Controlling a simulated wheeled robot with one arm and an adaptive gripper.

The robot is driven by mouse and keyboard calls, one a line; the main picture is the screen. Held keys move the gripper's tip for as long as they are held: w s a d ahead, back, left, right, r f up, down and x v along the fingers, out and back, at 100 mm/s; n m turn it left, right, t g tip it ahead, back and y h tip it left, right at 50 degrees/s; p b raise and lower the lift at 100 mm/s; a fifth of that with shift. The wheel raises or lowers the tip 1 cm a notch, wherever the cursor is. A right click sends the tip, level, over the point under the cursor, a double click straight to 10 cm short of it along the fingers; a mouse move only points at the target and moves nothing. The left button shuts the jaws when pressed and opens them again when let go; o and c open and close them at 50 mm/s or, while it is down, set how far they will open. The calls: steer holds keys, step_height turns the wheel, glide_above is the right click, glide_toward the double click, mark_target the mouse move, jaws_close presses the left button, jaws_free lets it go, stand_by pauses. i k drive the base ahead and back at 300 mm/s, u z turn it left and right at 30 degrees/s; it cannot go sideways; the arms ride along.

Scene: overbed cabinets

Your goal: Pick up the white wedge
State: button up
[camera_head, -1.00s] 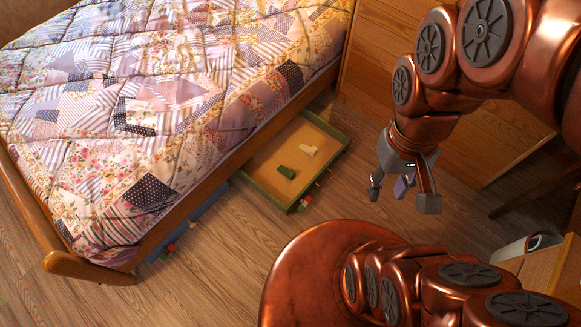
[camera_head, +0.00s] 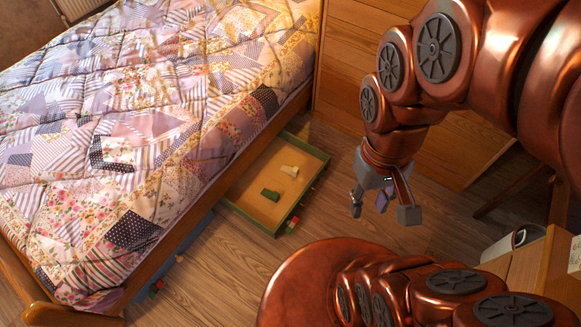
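My gripper (camera_head: 383,208) hangs to the right of the drawer in the picture, pointing down. Its fingers are spread apart with nothing between them. It is clear of the drawer and both blocks.
The bed with a patchwork quilt (camera_head: 130,130) overhangs the drawer's left side. A wooden cabinet (camera_head: 365,62) stands behind. Wood floor (camera_head: 225,265) is open before the drawer.

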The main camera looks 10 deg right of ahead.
mark_target(294, 172)
steer(key=u, duration=4.6)
steer(key=k, duration=1.9)
steer(key=z, duration=0.9)
